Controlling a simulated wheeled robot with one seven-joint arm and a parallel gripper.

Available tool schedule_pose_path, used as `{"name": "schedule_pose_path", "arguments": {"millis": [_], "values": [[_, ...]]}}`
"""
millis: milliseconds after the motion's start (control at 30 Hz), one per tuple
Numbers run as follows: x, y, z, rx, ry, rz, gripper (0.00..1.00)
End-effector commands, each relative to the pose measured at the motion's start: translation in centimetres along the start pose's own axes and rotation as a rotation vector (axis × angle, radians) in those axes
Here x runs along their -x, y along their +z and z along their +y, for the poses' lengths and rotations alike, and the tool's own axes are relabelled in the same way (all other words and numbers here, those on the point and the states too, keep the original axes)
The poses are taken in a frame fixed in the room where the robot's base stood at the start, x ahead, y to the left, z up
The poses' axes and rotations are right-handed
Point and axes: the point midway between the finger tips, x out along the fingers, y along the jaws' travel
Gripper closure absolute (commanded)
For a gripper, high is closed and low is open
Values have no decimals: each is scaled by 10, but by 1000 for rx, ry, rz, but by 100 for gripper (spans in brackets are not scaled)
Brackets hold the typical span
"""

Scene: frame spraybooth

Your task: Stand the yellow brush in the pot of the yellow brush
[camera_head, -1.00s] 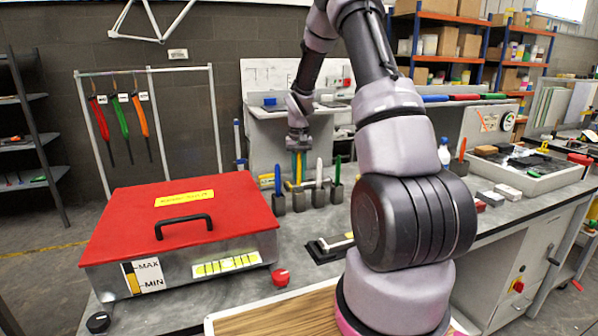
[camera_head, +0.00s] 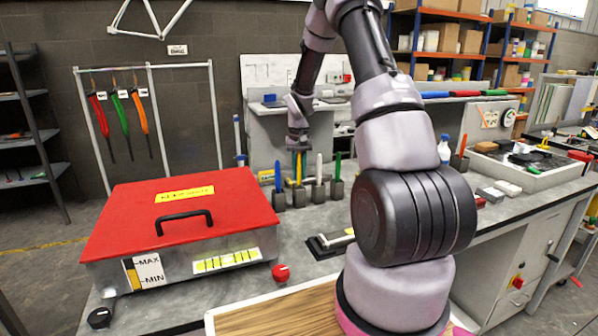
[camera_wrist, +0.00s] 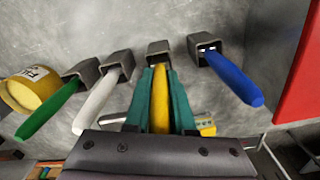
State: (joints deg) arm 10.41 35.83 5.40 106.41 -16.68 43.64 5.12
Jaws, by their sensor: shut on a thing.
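The yellow brush (camera_wrist: 161,98) is held between the teal fingers of my gripper (camera_wrist: 161,100). It also shows in the head view (camera_head: 298,172), upright under my gripper (camera_head: 299,160). The pot of the yellow brush (camera_wrist: 159,49) is a small dark grey square holder, straight in line with the brush; it stands on the bench in the head view (camera_head: 298,196). The brush's lower end meets the pot's mouth in the wrist view. How deep it sits inside is hidden.
The blue brush (camera_wrist: 232,78) stands in a pot on one side; the white brush (camera_wrist: 97,102) and green brush (camera_wrist: 50,108) stand in pots on the other. A yellow can (camera_wrist: 30,90) is beyond them. A red-lidded box (camera_head: 180,215) stands left on the bench.

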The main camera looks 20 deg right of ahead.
Motion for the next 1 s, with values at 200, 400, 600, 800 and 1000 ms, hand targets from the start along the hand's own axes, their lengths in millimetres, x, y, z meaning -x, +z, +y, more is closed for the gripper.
{"name": "schedule_pose_path", "arguments": {"millis": [200, 400, 600, 800, 1000], "values": [[-4, 0, 0, 0, 0, 0, 100], [-6, 0, 0, 0, 0, 1, 100], [-6, 0, 0, 0, 0, 1, 70], [-6, 0, 0, 0, 0, 1, 43], [-5, 0, 0, 0, 0, 1, 43]]}}
